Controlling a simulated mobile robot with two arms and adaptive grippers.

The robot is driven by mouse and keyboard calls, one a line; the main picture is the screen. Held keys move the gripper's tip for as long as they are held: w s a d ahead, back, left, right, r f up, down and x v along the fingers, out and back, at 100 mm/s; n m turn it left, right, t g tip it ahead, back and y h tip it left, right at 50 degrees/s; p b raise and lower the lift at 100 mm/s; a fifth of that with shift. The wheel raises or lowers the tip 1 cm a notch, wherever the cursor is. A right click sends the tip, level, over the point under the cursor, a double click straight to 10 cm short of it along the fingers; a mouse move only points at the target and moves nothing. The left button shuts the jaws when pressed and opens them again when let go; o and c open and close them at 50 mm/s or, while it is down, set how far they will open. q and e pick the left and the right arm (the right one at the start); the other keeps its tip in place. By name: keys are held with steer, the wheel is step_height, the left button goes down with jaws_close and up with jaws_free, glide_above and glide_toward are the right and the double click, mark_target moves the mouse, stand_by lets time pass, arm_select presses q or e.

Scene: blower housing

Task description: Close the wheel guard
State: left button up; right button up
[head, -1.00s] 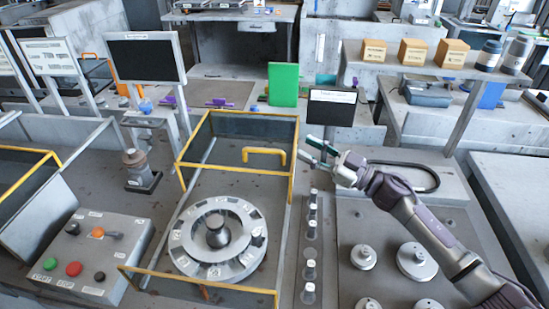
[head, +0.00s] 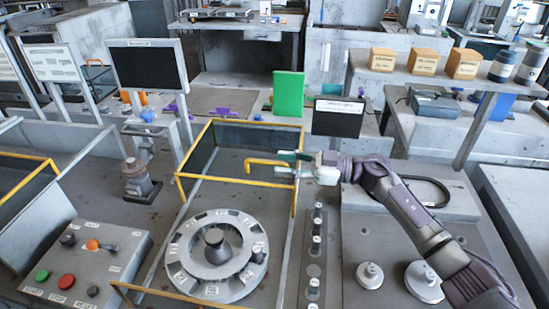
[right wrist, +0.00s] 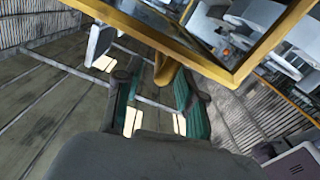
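The wheel guard (head: 237,135) is a yellow-framed, dark see-through panel standing raised at the back of the wheel bay. Its yellow handle (head: 262,162) sticks out in front of the panel. The grey wheel (head: 186,262) lies below and in front, uncovered from above. My right gripper (head: 289,164) is at the right end of the handle with its fingers apart. In the right wrist view the green-padded fingers (right wrist: 155,98) are spread, with the handle (right wrist: 168,68) between them near the tips; I see no clear grip. My left gripper is not in view.
A control box (head: 85,265) with green, red and black buttons stands at front left. A row of small pegs (head: 316,240) and several round metal parts lie right of the bay. A green board (head: 288,97) and a black sign (head: 338,117) stand behind.

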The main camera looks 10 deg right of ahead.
steer(key=shift+x, duration=1.5)
jaws_close()
